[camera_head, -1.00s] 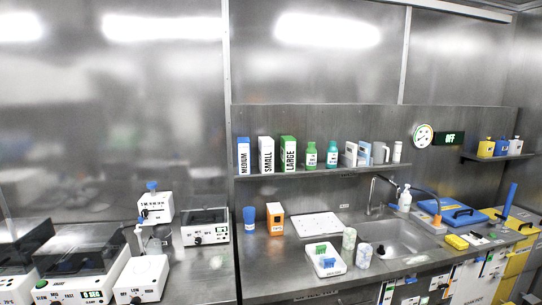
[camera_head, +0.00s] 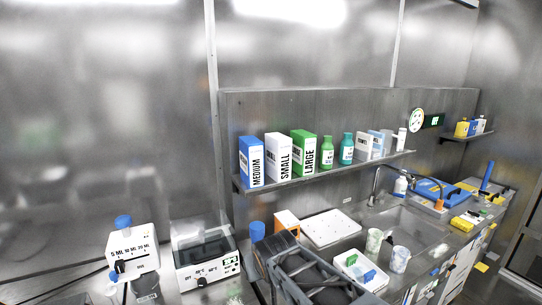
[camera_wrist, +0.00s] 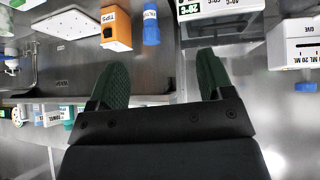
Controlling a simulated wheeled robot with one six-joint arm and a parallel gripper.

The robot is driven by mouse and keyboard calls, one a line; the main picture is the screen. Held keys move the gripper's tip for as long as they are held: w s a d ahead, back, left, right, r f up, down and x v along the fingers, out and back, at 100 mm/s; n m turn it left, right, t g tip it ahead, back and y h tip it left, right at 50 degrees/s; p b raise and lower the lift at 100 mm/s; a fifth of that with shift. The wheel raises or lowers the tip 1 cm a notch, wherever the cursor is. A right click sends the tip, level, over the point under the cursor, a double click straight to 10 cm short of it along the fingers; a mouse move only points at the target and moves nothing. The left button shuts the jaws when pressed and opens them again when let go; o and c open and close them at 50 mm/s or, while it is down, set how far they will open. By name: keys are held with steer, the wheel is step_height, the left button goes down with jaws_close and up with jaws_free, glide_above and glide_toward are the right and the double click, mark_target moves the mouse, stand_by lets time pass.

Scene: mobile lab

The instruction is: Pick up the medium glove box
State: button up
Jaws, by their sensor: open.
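The medium glove box (camera_head: 251,162) is blue with a white front marked MEDIUM. It stands upright at the left end of the wall shelf (camera_head: 330,168) in the head view, left of the white SMALL box (camera_head: 279,158) and the green LARGE box (camera_head: 304,154). My gripper (camera_wrist: 162,80) is open in the wrist view, with two dark green padded fingers apart and nothing between them. My arm shows low in the head view, below the shelf and apart from the box. I cannot make out the medium box in the wrist view.
Bottles and small boxes continue along the shelf to the right. Lab devices (camera_head: 205,262) stand at left. The air before the shelf is clear.

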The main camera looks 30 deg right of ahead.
steer(key=o, duration=0.3)
steer(key=w+d+r+t+h+p, duration=0.1)
steer(key=w+d+r+t, duration=0.3)
steer(key=w+r, duration=0.5)
steer(key=shift+w+d+r+m+p, duration=0.2)
steer(key=shift+w+d+m+p, duration=0.2)
steer(key=shift+p, duration=0.05)
steer(key=n+t+y+p, duration=0.1)
steer(key=t+p, duration=0.1)
steer(key=t, duration=0.4)
glide_toward(252, 140)
steer(key=w+p, duration=0.1)
steer(key=w+f, duration=0.1)
steer(key=shift+w+d+f+t+y+p, duration=0.1)
steer(key=shift+w+f+t+y+p, duration=0.05)
steer(key=shift+w+t+y+p, duration=0.2)
steer(key=shift+w+d+f+p, duration=0.15)
steer(key=shift+w+p, duration=0.45)
steer(key=shift+w, duration=1.1)
steer(key=shift+w+d+r+p, duration=0.1)
steer(key=shift+w+p, duration=0.5)
steer(key=shift+w, duration=1.05)
